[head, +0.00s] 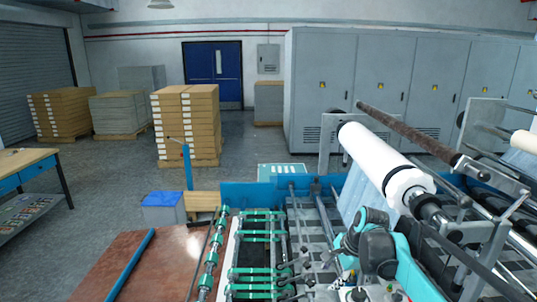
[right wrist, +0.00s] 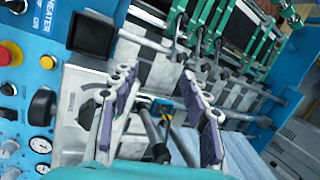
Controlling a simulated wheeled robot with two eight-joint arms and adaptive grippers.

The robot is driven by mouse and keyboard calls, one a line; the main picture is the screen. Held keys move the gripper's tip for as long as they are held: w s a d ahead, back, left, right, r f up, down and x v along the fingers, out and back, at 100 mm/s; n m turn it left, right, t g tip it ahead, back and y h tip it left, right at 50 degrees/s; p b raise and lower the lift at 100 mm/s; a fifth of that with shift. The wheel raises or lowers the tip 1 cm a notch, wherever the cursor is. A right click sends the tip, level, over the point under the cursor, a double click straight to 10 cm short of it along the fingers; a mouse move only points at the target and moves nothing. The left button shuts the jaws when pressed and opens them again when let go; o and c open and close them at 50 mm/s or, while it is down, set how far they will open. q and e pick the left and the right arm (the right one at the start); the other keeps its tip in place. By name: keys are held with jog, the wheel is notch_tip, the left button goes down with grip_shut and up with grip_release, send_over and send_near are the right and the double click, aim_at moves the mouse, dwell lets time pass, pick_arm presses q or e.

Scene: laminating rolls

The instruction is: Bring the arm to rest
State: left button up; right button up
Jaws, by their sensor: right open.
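My right arm (head: 375,245), teal and dark grey, reaches over the laminating machine at the lower right of the head view. In the right wrist view my right gripper (right wrist: 158,78) is open, its two purple-padded fingers wide apart with nothing held between them. Machine rods and a pale surface show behind the fingers. A white roll (head: 380,160) sits on a shaft above the machine, apart from the arm. My left gripper is in neither view.
The right wrist view shows a blue control panel (right wrist: 22,110) with knobs and gauges close to the left finger. Green-banded rollers (head: 260,236) lie left of the arm.

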jog(key=s+f+n+t+h+b, duration=0.1)
jog(key=s+f+n+b, duration=0.1)
jog(key=s+n, duration=0.3)
jog(key=s+f+n+t+b, duration=0.1)
jog(key=s+f+n, duration=0.4)
jog(key=s, duration=0.6)
jog(key=s+f+n+t+h+b, duration=0.1)
jog(key=s+f+n+b, duration=0.2)
jog(key=s, duration=0.5)
jog(key=f+n, duration=0.1)
jog(key=n, duration=0.1)
jog(key=shift+s+a+f+n+t+h+b, duration=0.25)
jog(key=shift+s+a+n+t+h+b, duration=0.05)
jog(key=shift+s+a+t, duration=0.1)
